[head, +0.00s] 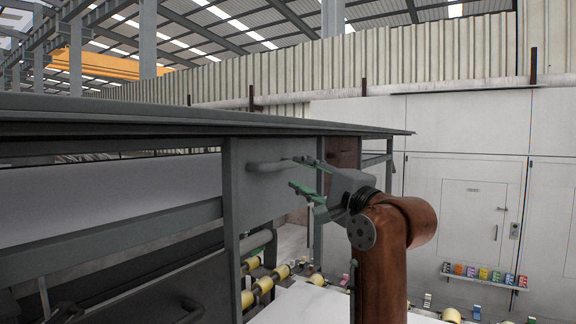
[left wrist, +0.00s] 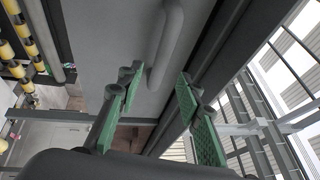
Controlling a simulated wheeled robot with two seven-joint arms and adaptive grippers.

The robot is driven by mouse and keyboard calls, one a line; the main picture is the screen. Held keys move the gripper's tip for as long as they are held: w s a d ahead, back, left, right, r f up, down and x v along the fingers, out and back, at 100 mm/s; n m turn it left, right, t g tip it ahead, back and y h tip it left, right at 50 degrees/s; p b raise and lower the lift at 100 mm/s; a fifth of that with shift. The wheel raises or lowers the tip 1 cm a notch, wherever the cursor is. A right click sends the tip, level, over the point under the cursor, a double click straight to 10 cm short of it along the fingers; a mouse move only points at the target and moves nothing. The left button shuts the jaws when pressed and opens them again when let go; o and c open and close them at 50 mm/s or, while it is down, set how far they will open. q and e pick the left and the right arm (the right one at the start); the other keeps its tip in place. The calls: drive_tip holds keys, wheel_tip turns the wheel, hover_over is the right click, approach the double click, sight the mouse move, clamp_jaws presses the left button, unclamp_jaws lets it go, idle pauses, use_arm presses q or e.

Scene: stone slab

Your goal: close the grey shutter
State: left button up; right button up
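The grey shutter (head: 262,200) is a flat grey panel under the edge of the dark top, with a grey bar handle (head: 268,166) near its upper part. In the left wrist view the panel (left wrist: 112,35) fills the upper middle, and the handle (left wrist: 168,45) lies just beyond the fingertips. My left gripper (head: 299,174) is open, its green-padded fingers pointing at the handle. My right gripper is not in view.
The long dark top (head: 180,122) overhangs the panel. A second dark handle (head: 190,311) shows low at the left. Yellow rollers (head: 262,285) lie below and behind. A white wall with a door (head: 465,215) and a shelf of coloured boxes stands farther back.

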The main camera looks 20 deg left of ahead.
sight(283, 166)
use_arm(q)
drive_tip(key=shift+w+a+r, duration=0.2)
drive_tip(key=shift+a, duration=0.25)
drive_tip(key=a, duration=0.1)
drive_tip(key=a+p, duration=0.1)
drive_tip(key=w+a+r+p, duration=0.1)
drive_tip(key=a, duration=0.1)
drive_tip(key=shift+w+a, duration=0.75)
drive_tip(key=shift+a, duration=0.1)
drive_tip(key=shift+w+a+p, duration=0.1)
drive_tip(key=shift+p, duration=0.2)
drive_tip(key=shift+c, duration=1.3)
drive_tip(key=c, duration=0.6)
clamp_jaws()
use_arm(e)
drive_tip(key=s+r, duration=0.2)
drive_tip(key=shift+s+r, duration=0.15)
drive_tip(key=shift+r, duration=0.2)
